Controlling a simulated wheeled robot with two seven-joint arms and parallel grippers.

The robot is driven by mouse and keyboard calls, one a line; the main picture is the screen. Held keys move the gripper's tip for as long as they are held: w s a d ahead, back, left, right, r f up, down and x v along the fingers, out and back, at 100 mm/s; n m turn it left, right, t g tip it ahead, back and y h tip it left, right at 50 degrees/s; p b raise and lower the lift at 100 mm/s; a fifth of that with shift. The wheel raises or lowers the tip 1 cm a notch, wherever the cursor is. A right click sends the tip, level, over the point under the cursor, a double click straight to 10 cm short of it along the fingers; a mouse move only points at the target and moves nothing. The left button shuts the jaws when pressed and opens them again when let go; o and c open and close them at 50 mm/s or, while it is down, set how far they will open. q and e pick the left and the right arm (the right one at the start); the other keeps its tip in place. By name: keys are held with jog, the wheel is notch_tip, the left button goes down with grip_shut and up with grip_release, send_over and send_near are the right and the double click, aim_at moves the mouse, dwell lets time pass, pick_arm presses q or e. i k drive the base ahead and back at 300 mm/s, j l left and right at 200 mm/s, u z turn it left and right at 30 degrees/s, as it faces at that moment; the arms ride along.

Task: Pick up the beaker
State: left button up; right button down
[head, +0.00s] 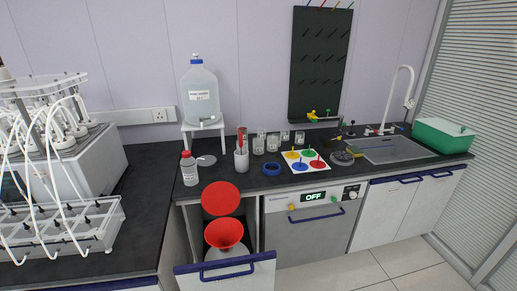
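Several small clear glass beakers stand in a group on the dark countertop, near the wall and below the black pegboard. One beaker (258,146) is at the left of the group, another (272,144) is beside it, and one more (299,138) stands at the right. I cannot tell which one is the task's beaker. All look upright, and their contents are too small to make out. Neither of my grippers shows in the head view.
A white holder with tools (241,160), a blue ring (271,168) and a colored-disc mat (305,160) surround the beakers. A red-capped bottle (189,170) stands left. The sink (395,149) is right.

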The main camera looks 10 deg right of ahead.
aim_at(258, 146)
jog(key=i+l+u, duration=0.1)
jog(key=l+u, duration=0.15)
jog(key=u, duration=0.15)
jog(key=i+l+u, duration=0.1)
jog(key=l+u, duration=0.5)
jog(key=u, duration=0.2)
jog(key=l+u, duration=0.4)
jog(key=i+j, duration=0.05)
